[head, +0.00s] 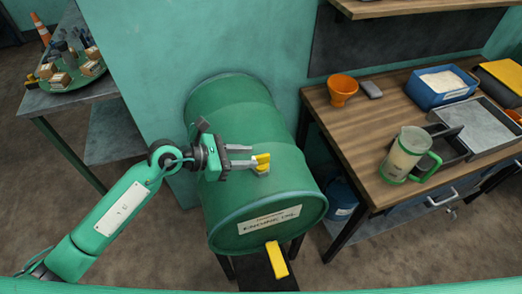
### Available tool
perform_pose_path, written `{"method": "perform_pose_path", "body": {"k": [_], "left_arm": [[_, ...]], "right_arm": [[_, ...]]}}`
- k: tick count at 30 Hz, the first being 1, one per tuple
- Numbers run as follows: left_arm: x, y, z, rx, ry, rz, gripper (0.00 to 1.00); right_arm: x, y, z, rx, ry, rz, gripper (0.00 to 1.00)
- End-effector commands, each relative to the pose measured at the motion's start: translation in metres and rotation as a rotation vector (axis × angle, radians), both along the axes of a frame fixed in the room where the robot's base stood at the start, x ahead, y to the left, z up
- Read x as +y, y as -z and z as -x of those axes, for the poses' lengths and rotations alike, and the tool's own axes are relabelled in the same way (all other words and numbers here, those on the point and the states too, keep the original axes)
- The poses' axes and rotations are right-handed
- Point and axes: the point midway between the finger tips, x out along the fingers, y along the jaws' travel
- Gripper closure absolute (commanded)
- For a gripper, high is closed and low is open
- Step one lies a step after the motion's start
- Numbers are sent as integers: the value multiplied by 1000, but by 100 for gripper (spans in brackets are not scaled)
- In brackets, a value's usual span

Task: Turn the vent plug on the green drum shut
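The green drum (245,105) lies on its side on a dark stand, its labelled end facing me. A small yellow vent plug (262,160) is on top of the drum's curved side. My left gripper (258,162) reaches in from the left, low over the drum, with its fingertips at the plug. The two fingers are apart with the yellow piece at their tips; I cannot tell whether they press on it. The plug's base is partly hidden by the fingers. My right gripper is not in view.
A yellow handle (277,260) sticks out below the drum's front end. To the right, a wooden workbench (370,110) holds an orange funnel (342,90), a jug with a green handle (405,155), a blue box (440,88) and grey trays. A grey table (65,100) stands at left.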

Motion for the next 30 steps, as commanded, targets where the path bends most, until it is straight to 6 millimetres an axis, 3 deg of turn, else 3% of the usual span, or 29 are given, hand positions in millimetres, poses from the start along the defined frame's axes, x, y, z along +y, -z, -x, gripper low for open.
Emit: {"method": "perform_pose_path", "body": {"k": [9,22,27,30], "left_arm": [[-37,14,-12,0,0,2,67],[-43,19,-14,-1,-1,0,67],[-43,19,-14,0,-1,0,100],[-43,19,-14,0,-1,0,100]], "right_arm": [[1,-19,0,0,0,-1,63],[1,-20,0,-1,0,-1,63],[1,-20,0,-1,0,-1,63],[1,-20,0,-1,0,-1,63]]}}
